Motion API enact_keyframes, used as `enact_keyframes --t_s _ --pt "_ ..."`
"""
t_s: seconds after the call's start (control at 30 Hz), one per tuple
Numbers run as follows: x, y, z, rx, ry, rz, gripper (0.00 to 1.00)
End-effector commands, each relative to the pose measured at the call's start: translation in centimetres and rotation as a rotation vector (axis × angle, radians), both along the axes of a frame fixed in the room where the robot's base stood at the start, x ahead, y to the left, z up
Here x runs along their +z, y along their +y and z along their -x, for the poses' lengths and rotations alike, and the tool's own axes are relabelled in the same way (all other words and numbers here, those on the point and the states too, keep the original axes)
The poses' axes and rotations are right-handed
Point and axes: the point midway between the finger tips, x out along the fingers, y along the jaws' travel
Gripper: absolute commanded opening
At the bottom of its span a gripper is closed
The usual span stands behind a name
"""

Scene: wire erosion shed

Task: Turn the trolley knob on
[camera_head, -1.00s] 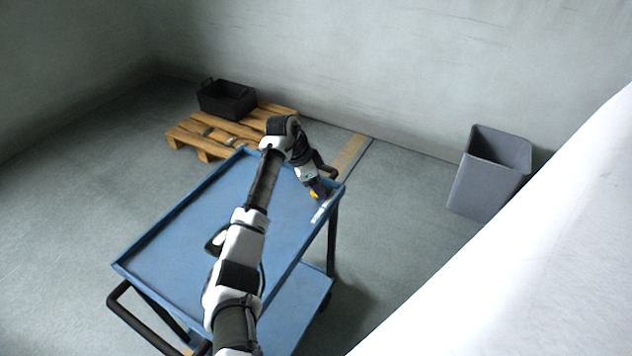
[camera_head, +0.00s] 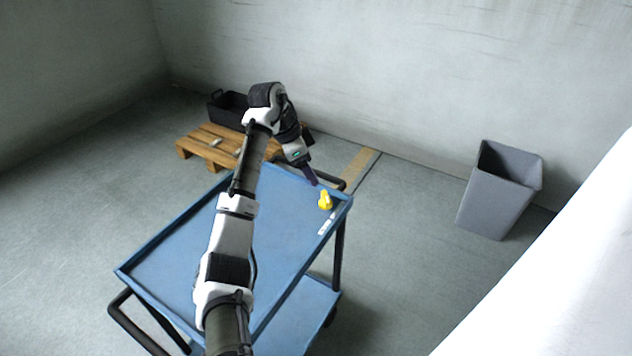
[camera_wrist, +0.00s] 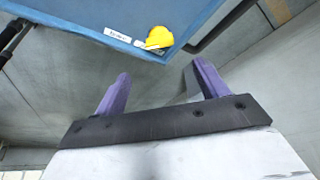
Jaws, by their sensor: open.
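The blue trolley (camera_head: 180,235) stands in the middle of the head view. The yellow knob (camera_head: 325,200) sits at the far right corner of its top, beside a white label (camera_head: 327,224). My gripper (camera_head: 313,181) is above that corner, up and to the left of the knob and apart from it. In the wrist view the knob (camera_wrist: 159,38) and label (camera_wrist: 117,35) show at the trolley edge, beyond the two purple fingers. The fingers (camera_wrist: 158,82) are spread with nothing between them. Fine marks on the knob are too small to read.
A wooden pallet (camera_head: 205,143) with a black crate (camera_head: 228,108) lies behind the trolley. A grey bin (camera_head: 492,203) stands at the right. The trolley has black handles at its near end (camera_head: 130,325) and far end. The trolley top is otherwise bare.

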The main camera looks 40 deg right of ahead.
Motion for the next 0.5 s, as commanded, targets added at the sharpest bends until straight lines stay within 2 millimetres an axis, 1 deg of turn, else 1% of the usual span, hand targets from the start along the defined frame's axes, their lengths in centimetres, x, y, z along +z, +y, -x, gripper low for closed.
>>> enact_keyframes --t_s 0.03,0.2,0.5 --pt "0.7 0.2 -0.2 0.001 -0.003 0.001 0.73" --pt "2.0 0.7 -0.4 -0.001 -0.002 0.000 0.73" --pt "2.2 0.8 -0.4 0.000 0.000 0.000 0.73"
